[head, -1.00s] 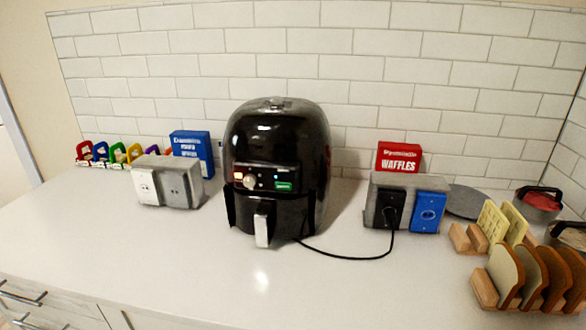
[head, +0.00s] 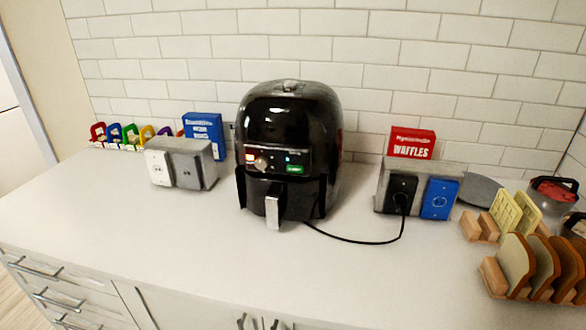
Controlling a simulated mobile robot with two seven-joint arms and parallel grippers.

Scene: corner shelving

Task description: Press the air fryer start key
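A black air fryer (head: 288,130) stands upright on the white counter near the middle of the head view. Its front panel has a green key (head: 294,169) on the right, a round silver knob (head: 262,164) in the middle and a small lit red-orange part (head: 250,157) on the left. The lettering on the green key is too small to read. A silver drawer handle (head: 273,210) is below the panel. Neither my left nor my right gripper is in view.
A black cord runs from the fryer to a black plug on the right outlet box (head: 381,190). A grey outlet box (head: 193,163) stands left. Bread slices (head: 517,262) in a rack and waffles (head: 505,210) are at right. The counter front (head: 190,255) is clear.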

